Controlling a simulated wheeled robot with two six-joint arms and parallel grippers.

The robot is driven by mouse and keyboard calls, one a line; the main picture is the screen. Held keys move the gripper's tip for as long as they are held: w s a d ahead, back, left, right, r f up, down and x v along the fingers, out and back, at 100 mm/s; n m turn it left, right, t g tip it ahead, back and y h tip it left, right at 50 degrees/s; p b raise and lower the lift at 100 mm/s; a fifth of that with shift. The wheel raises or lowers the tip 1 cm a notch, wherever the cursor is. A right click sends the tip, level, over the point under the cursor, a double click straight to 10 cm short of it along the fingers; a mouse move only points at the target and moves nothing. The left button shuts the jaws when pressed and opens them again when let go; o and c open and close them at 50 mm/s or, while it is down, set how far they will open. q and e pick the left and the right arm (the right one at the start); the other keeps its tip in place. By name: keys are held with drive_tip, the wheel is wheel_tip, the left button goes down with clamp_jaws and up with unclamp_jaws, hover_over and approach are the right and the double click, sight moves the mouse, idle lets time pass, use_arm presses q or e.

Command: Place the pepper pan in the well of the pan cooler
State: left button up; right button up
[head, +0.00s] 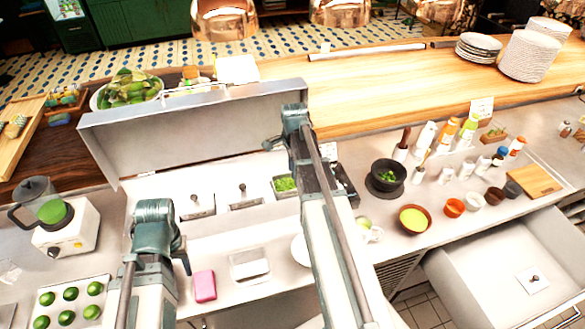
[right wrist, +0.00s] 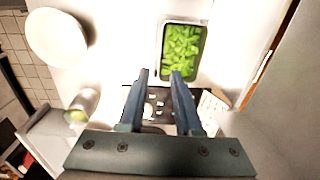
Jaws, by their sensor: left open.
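The pepper pan (head: 285,185), a metal pan of chopped green pepper, is at the right end of the pan cooler (head: 150,190), in line with two lidded inserts. It also shows in the right wrist view (right wrist: 183,52); I cannot tell how deep it sits. The cooler's long lid stands raised behind it. My right gripper (right wrist: 160,75) is open and empty, its fingertips just short of the pan's near edge in the right wrist view. In the head view my right arm covers the area right of the pan. My left gripper (head: 158,262) is open and empty over the counter at front left.
A white tray (head: 249,264) and a pink block (head: 205,286) lie on the front counter. A blender (head: 50,210) and tray of limes stand left. A dark mortar (head: 386,178), bowls and bottles stand right. An open drawer (head: 500,265) juts out front right.

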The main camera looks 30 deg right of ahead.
use_arm(q)
drive_tip(key=shift+r+p, duration=0.4)
drive_tip(key=shift+r, duration=0.45)
use_arm(e)
drive_tip(key=shift+r, duration=0.85)
drive_tip(key=s+a+n, duration=0.5)
drive_tip(key=a+n, duration=0.3)
drive_tip(key=a, duration=0.2)
drive_tip(key=s+a+n, duration=0.5)
drive_tip(key=a+n, duration=0.3)
drive_tip(key=a, duration=0.2)
drive_tip(key=s+a+n+h, duration=0.1)
drive_tip(key=s+a+n, duration=0.5)
drive_tip(key=a+n, duration=0.2)
drive_tip(key=shift+a+g, duration=0.4)
drive_tip(key=shift+a, duration=0.8)
use_arm(q)
drive_tip(key=shift+s, duration=0.15)
use_arm(e)
drive_tip(key=shift+s, duration=0.15)
